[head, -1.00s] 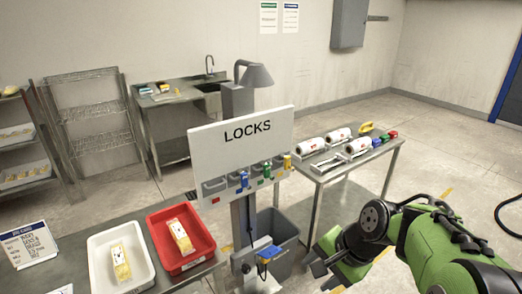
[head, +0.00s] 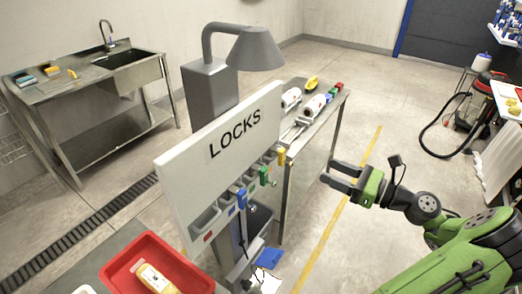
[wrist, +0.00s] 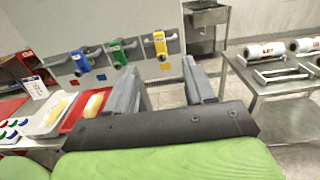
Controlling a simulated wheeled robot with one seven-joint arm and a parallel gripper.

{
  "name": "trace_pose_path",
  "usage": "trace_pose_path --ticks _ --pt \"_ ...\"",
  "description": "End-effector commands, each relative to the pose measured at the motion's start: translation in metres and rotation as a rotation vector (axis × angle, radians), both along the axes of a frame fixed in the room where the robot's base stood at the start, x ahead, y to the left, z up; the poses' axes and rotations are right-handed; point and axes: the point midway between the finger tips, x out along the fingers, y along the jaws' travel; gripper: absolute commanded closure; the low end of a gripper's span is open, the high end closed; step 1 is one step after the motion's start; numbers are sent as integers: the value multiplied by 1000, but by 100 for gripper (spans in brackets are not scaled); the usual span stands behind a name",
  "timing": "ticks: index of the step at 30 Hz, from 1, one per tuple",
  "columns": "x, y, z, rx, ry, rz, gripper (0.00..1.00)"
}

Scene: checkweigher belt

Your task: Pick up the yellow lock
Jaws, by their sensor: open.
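The yellow lock (head: 281,156) hangs at the right end of the row on the white LOCKS board (head: 222,150). It also shows in the wrist view (wrist: 160,44), above and between my fingers, with a yellow square below it. A green lock (head: 264,175) and a blue lock (head: 242,198) hang to its left. My gripper (head: 340,176) is open and empty, to the right of the board and apart from the yellow lock. In the wrist view, its two fingers (wrist: 168,88) point toward the board.
A steel table (head: 318,110) with white rolls and small coloured items stands behind the board. A red tray (head: 118,272) holding a yellow-labelled pack is at lower left. A grey lamp (head: 256,50) rises above the board. Open floor lies right of the board.

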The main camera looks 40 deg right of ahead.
Motion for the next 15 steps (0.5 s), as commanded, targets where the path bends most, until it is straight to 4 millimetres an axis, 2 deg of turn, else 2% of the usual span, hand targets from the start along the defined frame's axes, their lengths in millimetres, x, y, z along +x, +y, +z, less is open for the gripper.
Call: trace_pose_path --ticks 9,15 --pt "74 29 -1 -4 3 9 46" --pt "98 37 0 -6 4 7 46"
